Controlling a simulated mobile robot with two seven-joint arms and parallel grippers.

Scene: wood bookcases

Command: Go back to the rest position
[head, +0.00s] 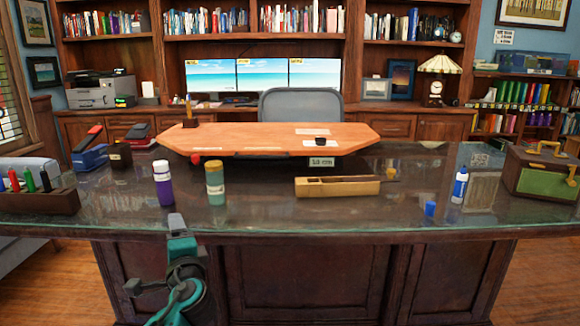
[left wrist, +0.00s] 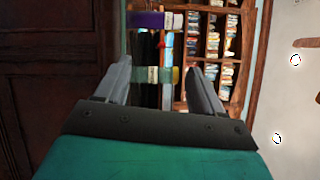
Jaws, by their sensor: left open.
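My left gripper (head: 177,220) is low in the head view, in front of the desk's near edge. In the left wrist view both fingers of the left gripper (left wrist: 160,66) are spread apart, with nothing held between them. The purple bottle (left wrist: 150,20) and green bottle (left wrist: 155,75) also show sideways in the wrist view. My right gripper is not in view.
The glass-topped desk (head: 270,215) spans the view. On it are a marker rack (head: 38,202), a stapler (head: 90,150), a wooden box (head: 338,188), a blue-white bottle (head: 460,186) and a green case (head: 540,176). Bare wood floor (head: 530,285) shows at right.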

